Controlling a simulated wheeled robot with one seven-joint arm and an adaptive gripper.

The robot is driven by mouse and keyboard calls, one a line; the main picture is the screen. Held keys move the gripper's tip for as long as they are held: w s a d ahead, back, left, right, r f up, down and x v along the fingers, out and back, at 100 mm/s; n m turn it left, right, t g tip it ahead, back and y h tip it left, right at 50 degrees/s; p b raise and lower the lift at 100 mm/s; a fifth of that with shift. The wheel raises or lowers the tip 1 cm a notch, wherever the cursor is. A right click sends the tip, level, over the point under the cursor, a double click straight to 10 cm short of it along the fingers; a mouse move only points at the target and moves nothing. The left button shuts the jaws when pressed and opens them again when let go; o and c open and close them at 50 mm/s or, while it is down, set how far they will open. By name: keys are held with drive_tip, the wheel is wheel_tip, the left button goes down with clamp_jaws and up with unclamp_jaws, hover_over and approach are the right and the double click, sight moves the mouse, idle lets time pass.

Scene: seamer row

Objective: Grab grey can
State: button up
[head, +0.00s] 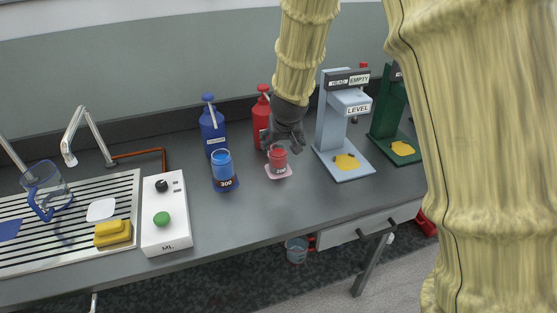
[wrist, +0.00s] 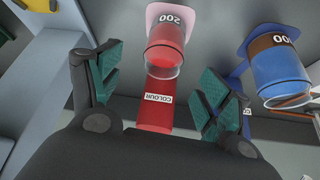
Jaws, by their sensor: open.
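No grey can shows in either view. My gripper (head: 285,146) is open and empty, over the counter just above a red cup (head: 278,158) marked 200, which stands on a pink mat. In the wrist view the fingers (wrist: 162,88) are spread, with the red cup (wrist: 166,52) beyond them, roughly between the tips. I cannot tell whether they touch it. A blue cup (head: 221,163) marked 300 stands on a blue mat to the left; it also shows in the wrist view (wrist: 281,74).
A red bottle (head: 261,118) and a blue bottle (head: 212,132) stand behind the cups. A pale blue stand (head: 329,135) and a green stand (head: 386,126) are at right. A white box (head: 165,235) is left. The counter front (head: 262,205) is clear.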

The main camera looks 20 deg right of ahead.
sight(279, 150)
drive_tip(key=shift+x, duration=1.2)
drive_tip(key=shift+a+p+x, duration=0.2)
drive_tip(key=shift+p+x, duration=0.1)
drive_tip(key=shift+x, duration=2.3)
drive_tip(key=shift+s, duration=0.1)
drive_tip(key=c, duration=1.2)
